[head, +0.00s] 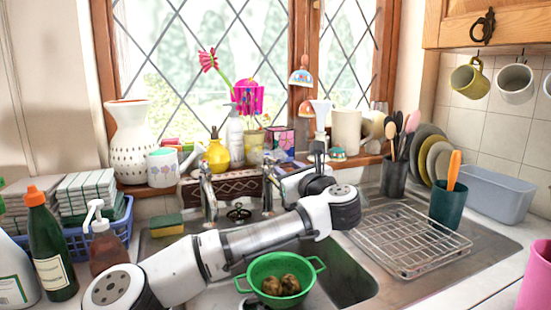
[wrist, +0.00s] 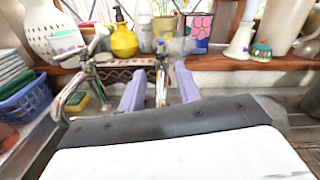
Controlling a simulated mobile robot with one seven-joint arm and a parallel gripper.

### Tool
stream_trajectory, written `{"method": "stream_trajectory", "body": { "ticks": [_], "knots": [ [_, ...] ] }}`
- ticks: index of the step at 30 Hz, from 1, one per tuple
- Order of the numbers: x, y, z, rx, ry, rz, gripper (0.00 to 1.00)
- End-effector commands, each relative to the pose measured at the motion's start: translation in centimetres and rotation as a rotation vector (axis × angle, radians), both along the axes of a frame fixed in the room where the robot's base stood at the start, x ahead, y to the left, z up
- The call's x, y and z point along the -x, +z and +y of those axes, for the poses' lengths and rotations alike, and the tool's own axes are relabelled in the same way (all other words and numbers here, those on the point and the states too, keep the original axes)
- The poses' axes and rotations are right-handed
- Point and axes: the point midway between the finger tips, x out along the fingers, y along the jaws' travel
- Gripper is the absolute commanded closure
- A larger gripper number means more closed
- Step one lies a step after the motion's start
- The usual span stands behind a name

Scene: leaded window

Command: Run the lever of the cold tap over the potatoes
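A green colander (head: 254,275) with brown potatoes (head: 281,285) sits in the sink, low in the head view. Two chrome taps stand behind the sink, a left tap (head: 209,192) and a right tap (head: 267,190). No mark shows which is cold. In the wrist view the left tap (wrist: 66,98) is left of my fingers, and the right tap (wrist: 161,78) shows between them. My gripper (wrist: 158,82) is open, its two pale fingers apart; I cannot tell whether they touch the tap. In the head view my gripper (head: 283,184) is beside the right tap, partly hidden by my wrist.
A yellow-green sponge (head: 166,225) lies left of the taps. A wire rack (head: 410,240) stands on the drainer at right. A yellow bottle (head: 217,155), white vase (head: 129,140) and other items crowd the sill. Bottles stand at front left.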

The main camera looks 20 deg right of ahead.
Motion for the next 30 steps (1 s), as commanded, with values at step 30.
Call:
{"method": "stream_trajectory", "body": {
  "ticks": [30],
  "knots": [
    [-8.3,0.0,0.5,0.0,0.0,0.0,0.89]
  ]
}}
